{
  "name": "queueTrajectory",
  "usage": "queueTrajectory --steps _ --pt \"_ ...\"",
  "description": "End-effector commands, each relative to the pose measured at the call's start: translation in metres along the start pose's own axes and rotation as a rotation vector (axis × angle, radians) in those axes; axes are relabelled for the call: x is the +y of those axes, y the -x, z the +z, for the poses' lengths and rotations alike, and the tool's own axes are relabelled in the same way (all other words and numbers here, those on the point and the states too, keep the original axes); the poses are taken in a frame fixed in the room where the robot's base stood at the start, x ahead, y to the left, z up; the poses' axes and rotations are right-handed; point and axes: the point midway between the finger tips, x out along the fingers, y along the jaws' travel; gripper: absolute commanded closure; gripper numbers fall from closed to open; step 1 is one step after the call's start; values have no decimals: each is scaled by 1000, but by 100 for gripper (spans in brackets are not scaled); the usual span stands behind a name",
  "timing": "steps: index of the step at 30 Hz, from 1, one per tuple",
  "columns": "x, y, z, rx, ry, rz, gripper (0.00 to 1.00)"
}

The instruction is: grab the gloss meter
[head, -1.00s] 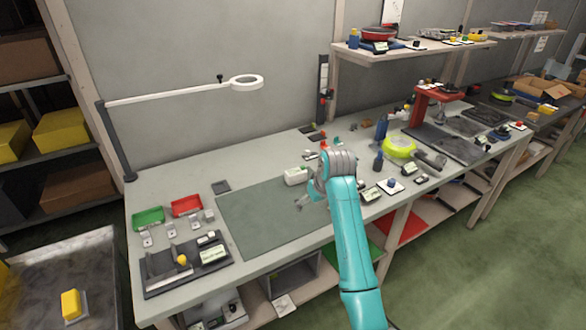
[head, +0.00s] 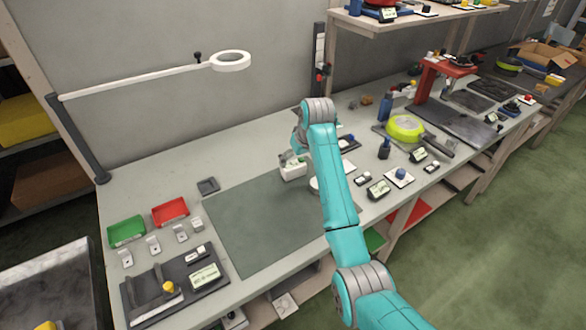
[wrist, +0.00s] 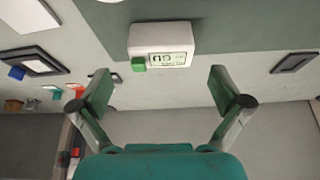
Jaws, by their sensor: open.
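A white box-shaped device with a small display and a green button, which looks like the gloss meter (wrist: 160,45), sits at the edge of the dark green mat in the wrist view. In the head view the gloss meter (head: 292,170) is at the mat's back right, partly hidden by my arm. My gripper (wrist: 161,92) is open and empty. Its two fingers are spread wider than the meter, which shows beyond the fingertips and roughly centred between them. In the head view my gripper is mostly hidden behind the arm's end, close to the meter.
Red (head: 170,212) and green (head: 127,231) bins stand at the left. A lamp arm (head: 140,85) overhangs the back.

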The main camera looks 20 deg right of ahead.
Motion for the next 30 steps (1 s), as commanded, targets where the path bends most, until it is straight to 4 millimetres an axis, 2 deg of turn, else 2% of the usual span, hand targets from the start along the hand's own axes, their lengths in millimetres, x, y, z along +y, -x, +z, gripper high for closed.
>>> queueTrajectory --steps 8,18,26,27,30 --pt "0 -20 0 0 0 0 0" --pt "-2 -62 -3 -1 1 0 0" --pt "-1 -65 -3 1 1 0 0" --pt "-1 -65 -3 1 1 0 3" --pt "-1 -65 -3 1 1 0 28"
